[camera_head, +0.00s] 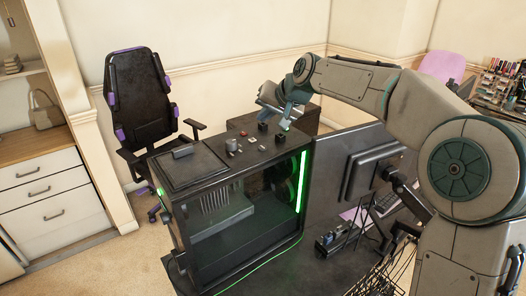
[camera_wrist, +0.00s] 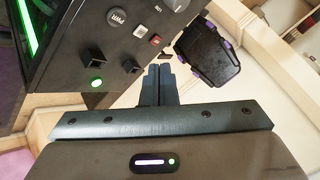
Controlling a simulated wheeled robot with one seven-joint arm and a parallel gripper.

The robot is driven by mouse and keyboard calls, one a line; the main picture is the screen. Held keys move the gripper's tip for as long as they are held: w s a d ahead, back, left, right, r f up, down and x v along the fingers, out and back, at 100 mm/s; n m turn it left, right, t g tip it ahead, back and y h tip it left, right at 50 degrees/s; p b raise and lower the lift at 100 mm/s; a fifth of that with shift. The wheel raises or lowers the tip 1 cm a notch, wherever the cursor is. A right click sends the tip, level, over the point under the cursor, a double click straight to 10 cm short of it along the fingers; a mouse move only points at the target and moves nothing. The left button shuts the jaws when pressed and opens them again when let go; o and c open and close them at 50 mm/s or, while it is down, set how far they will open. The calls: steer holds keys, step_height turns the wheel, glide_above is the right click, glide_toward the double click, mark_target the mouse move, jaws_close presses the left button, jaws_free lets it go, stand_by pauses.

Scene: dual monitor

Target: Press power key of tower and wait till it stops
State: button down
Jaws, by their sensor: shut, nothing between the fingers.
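The black tower (camera_head: 215,200) has a glass side, with green light strips, and controls on its top panel. In the wrist view the panel (camera_wrist: 75,40) shows a round grey key marked PWR (camera_wrist: 117,17), a small white button (camera_wrist: 140,31), a red button (camera_wrist: 155,39), black square blocks and a green-lit round button (camera_wrist: 97,83). My gripper (camera_head: 286,122) is over the far right end of the panel in the head view. Its fingers (camera_wrist: 158,68) are shut and empty. In the wrist view they lie off the panel's edge, apart from the PWR key; contact with the tower cannot be told.
A monitor (camera_head: 372,170) stands right of the tower, with cables and a small rack (camera_head: 340,240) in front. A black and purple chair (camera_head: 140,105) is behind. White drawers (camera_head: 50,190) stand at the left. The air above the tower's left part is clear.

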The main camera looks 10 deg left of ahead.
mark_target(265, 149)
step_height(265, 149, down, 7)
steer(key=b, duration=0.4)
steer(key=shift+r, duration=0.15)
steer(key=shift+b, duration=0.35)
stand_by(1.4)
steer(key=shift+f, duration=0.4)
steer(key=shift+f+b, duration=0.4)
steer(key=shift+b, duration=0.2)
steer(key=shift+r, duration=0.1)
stand_by(0.4)
steer(key=shift+r+p, duration=0.6)
steer(key=shift+r, duration=0.15)
step_height(265, 149, up, 5)
steer(key=p, duration=0.4)
